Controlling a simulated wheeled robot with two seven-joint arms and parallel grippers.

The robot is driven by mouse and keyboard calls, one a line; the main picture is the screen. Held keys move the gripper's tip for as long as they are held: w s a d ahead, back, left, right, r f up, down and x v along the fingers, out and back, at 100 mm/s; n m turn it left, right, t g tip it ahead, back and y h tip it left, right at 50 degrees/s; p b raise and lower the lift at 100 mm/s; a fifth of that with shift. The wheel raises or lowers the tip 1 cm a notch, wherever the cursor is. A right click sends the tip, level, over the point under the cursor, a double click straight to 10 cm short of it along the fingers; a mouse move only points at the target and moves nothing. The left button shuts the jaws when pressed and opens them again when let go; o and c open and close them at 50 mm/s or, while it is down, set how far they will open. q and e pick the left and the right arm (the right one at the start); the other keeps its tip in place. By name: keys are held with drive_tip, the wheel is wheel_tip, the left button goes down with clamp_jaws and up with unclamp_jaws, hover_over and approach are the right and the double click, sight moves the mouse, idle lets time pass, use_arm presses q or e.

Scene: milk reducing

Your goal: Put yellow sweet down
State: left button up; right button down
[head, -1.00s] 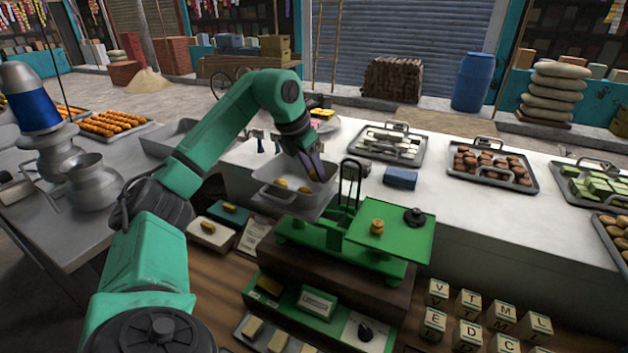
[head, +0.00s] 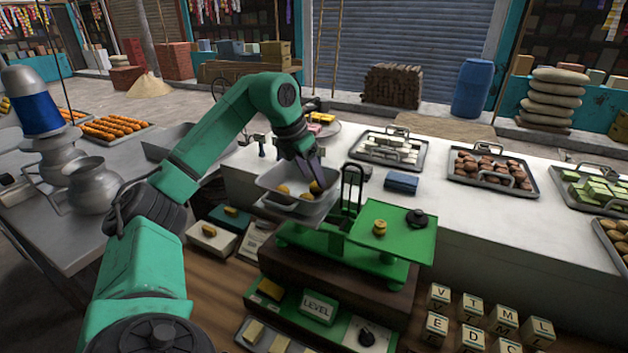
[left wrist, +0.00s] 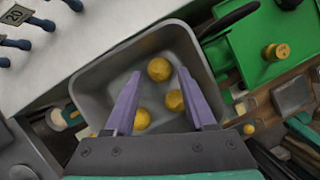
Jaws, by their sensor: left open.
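Several round yellow sweets lie in the grey metal pan (head: 264,184) on the left side of the green balance scale (head: 330,238). One yellow sweet (head: 283,190) is at the pan's left and another yellow sweet (head: 316,187) is below my fingers. In the left wrist view, three yellow sweets (left wrist: 159,69) rest apart on the floor of the pan (left wrist: 88,82). My left gripper (head: 310,178) is over the pan, with its purple fingers (left wrist: 155,98) open and spread, holding nothing. My right gripper is not in view.
A brass weight (head: 379,227) and a dark knob (head: 415,216) are on the scale's right green plate (head: 400,245). A small sign below reads LEVEL (head: 318,306). A blue box (head: 401,182) and sweet trays (head: 490,172) stand on the white counter behind.

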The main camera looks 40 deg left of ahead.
use_arm(q)
drive_tip(key=p+v, duration=0.1)
drive_tip(key=v, duration=0.8)
drive_tip(key=shift+s+r, duration=0.2)
drive_tip(key=shift+r, duration=0.2)
